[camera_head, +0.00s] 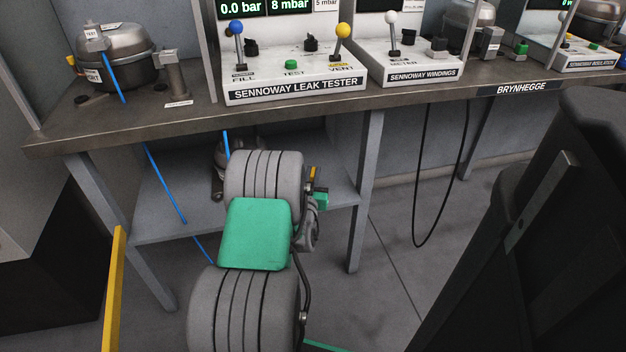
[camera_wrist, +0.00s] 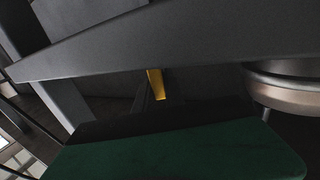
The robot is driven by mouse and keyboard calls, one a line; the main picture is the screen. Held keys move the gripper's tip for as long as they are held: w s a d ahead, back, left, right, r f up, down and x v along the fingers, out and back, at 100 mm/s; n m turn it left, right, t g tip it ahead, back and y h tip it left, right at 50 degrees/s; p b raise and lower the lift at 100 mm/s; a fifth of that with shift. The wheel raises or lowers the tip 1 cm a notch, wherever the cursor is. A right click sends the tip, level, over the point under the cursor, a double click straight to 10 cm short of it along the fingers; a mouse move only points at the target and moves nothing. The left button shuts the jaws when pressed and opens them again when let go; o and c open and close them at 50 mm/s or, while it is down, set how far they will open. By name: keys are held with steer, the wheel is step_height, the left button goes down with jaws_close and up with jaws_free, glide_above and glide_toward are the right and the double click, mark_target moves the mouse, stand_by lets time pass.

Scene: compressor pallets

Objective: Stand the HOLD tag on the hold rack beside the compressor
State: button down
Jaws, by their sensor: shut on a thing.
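In the wrist view my gripper (camera_wrist: 158,98) is mostly dark and foreshortened. It is shut on a narrow yellow piece (camera_wrist: 156,80), which I take to be the HOLD tag seen nearly edge-on; no lettering shows. In the head view my arm hides most of the gripper, and a small yellow sliver (camera_head: 312,173) shows to the right of the arm. A dark compressor (camera_head: 220,183) sits on the lower shelf, mostly behind my arm. A metal compressor also shows at the right of the wrist view (camera_wrist: 285,90). I cannot pick out the hold rack for certain.
The bench top (camera_head: 190,118) runs above the lower shelf (camera_head: 165,222), with a bench leg (camera_head: 364,200) to the right. A leak tester (camera_head: 293,75) and another compressor (camera_head: 115,48) stand on top. Blue hoses (camera_head: 165,183) hang at the left. A yellow post (camera_head: 113,290) stands lower left.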

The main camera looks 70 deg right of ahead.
steer(key=shift+r, duration=0.15)
steer(key=c, duration=1.4)
jaws_free()
steer(key=shift+a, duration=0.1)
steer(key=s+a+b, duration=0.1)
steer(key=a+b, duration=0.1)
steer(key=a, duration=0.9)
steer(key=shift+s+a, duration=0.35)
